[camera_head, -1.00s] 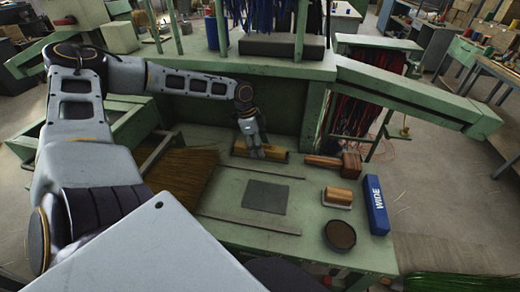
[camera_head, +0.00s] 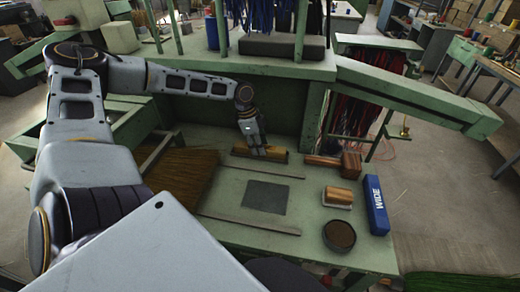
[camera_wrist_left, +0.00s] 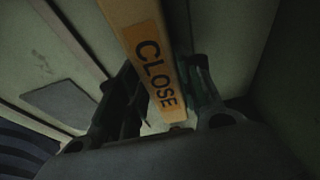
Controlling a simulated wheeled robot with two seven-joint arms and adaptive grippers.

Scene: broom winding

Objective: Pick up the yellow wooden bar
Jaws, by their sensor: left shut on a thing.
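The yellow wooden bar (camera_head: 276,156) is at the back of the green workbench (camera_head: 225,232), below the back panel. In the left wrist view the bar (camera_wrist_left: 150,50) runs between the two fingers and shows the word "CLOSE". My left gripper (camera_head: 258,153) reaches down onto the bar from above and is shut on it; its fingers also show in the left wrist view (camera_wrist_left: 165,95). I cannot tell whether the bar touches the bench. My right gripper is not in view.
A wooden mallet (camera_head: 350,162) lies right of the bar. A brush (camera_head: 338,197), a round dark bowl (camera_head: 339,236) and a blue box marked WIDE (camera_head: 377,208) stand on the right. A dark square mat (camera_head: 265,197) lies mid-bench; straw bristles (camera_head: 185,178) are left.

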